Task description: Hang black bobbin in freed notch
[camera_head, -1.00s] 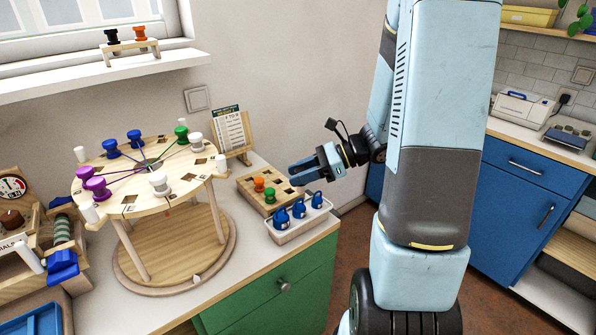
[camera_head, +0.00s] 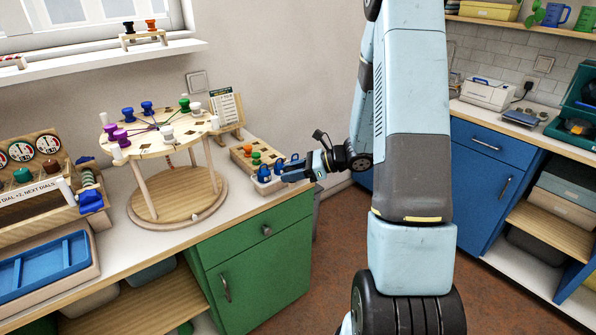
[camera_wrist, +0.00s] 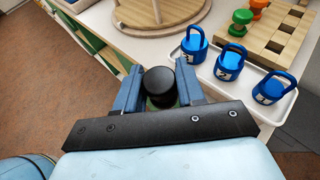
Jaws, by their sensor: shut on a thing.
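My gripper (camera_head: 292,172) is shut on a black bobbin (camera_wrist: 159,82), seen from above between the two blue fingers in the wrist view. In the head view the bobbin in the jaws cannot be made out. The gripper is in front of the counter, near the small tray of blue weights. The round wooden braiding disc (camera_head: 160,144) stands on legs to the left of my gripper. Purple, blue, green and white bobbins sit around its rim, with threads running to the centre. Which notch is free is too small to tell.
Blue handled weights (camera_wrist: 229,62) stand in a white tray (camera_wrist: 285,104) by the counter edge. A wooden block (camera_head: 240,155) with green and orange bobbins is behind it. A card stand (camera_head: 226,110) rises behind the disc. Another black bobbin (camera_head: 128,27) is on the window-shelf rack.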

